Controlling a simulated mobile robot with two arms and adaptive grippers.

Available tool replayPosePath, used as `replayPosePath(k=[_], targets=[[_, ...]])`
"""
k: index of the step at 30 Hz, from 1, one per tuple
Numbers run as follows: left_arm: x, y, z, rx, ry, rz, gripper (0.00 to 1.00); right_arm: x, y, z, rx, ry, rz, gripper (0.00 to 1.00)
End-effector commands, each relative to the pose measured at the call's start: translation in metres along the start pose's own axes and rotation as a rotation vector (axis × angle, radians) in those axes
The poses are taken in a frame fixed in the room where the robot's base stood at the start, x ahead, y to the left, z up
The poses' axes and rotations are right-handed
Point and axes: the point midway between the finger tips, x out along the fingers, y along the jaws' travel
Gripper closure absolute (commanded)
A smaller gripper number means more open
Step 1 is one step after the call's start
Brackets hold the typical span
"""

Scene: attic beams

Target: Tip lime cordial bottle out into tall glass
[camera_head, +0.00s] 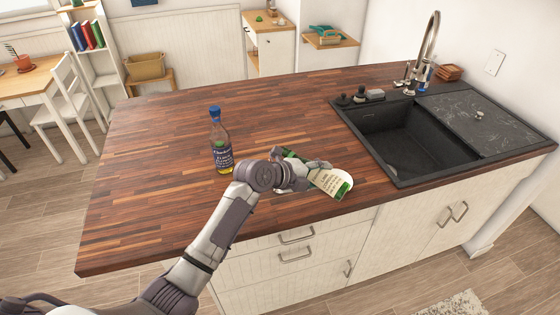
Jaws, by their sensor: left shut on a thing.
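The lime cordial bottle (328,182), green with a cream label, is held by my left gripper (314,168) over the front part of the wooden counter. It is strongly tilted, its green-and-white labelled end toward the front right. My left gripper is shut on it, and the gripper and wrist hide part of it. A white rounded thing (348,183) shows just beside the bottle's right end; I cannot tell what it is. I cannot make out the tall glass; the hand or bottle may hide it. My right gripper is not in view.
Another bottle (221,142) with a blue cap and dark label stands upright on the counter (160,180), left of my gripper. A black sink (405,135) with a tall tap (428,45) lies to the right. The counter's left and back are clear.

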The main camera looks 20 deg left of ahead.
Motion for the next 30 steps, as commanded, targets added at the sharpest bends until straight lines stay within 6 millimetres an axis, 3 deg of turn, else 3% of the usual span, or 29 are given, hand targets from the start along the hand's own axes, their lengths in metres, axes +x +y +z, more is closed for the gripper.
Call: replayPosePath(k=[12,30], targets=[[-0.001,-0.003,0.0,-0.079,0.043,-0.038,0.96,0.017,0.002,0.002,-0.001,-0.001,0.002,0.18],[-0.003,-0.007,0.0,-0.135,0.073,-0.061,0.96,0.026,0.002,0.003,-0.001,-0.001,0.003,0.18]])
